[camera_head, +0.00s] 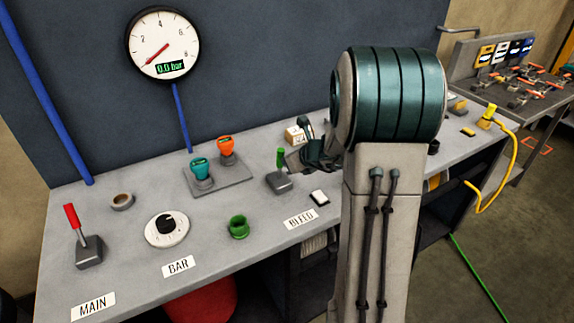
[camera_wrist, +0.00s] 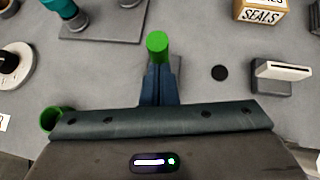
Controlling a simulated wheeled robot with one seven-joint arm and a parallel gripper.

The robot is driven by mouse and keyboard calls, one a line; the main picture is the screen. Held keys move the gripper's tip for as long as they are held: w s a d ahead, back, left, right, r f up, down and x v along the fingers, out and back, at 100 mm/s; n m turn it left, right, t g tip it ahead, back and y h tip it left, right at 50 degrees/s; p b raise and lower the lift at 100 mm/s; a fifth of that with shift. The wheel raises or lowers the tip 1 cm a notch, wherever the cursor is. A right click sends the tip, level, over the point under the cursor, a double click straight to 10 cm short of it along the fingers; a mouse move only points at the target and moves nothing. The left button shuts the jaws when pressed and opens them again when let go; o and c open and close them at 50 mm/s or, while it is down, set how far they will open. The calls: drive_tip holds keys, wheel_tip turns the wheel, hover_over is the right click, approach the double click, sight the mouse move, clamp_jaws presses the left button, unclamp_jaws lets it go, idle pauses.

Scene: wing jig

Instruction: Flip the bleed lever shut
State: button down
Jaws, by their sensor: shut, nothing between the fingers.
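The bleed lever (camera_head: 280,158) is a short green-tipped handle standing roughly upright on a small grey base (camera_head: 279,183), behind the BLEED label (camera_head: 300,218). In the wrist view its round green tip (camera_wrist: 157,43) shows just beyond my fingertips, and its base is mostly hidden by them. My gripper (camera_head: 292,163) is shut and empty, at the right of the lever in the head view. In the wrist view the closed fingers (camera_wrist: 159,72) point at the lever. I cannot tell whether they touch it.
A red MAIN lever (camera_head: 72,220), a BAR dial (camera_head: 167,228) and a green cup (camera_head: 238,227) are on the bench to the left. Teal and orange fittings (camera_head: 201,172) stand on a plate behind. The gauge (camera_head: 163,44) reads 0.0 bar. A SEALS box (camera_wrist: 262,12) stands beyond.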

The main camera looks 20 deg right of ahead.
drive_tip(key=w, duration=0.3)
drive_tip(key=w+a+r+p, duration=0.1)
drive_tip(key=w, duration=0.3)
drive_tip(key=shift+w+a, duration=0.2)
drive_tip(key=shift+w, duration=0.2)
drive_tip(key=shift+w+r, duration=0.1)
idle(0.4)
wheel_tip(320, 180, up, 11)
drive_tip(key=p, duration=0.2)
hover_over(280, 148)
drive_tip(key=d, duration=0.4)
drive_tip(key=shift+s+a+r, duration=0.2)
drive_tip(key=shift+s+a, duration=0.05)
drive_tip(key=shift+s, duration=0.1)
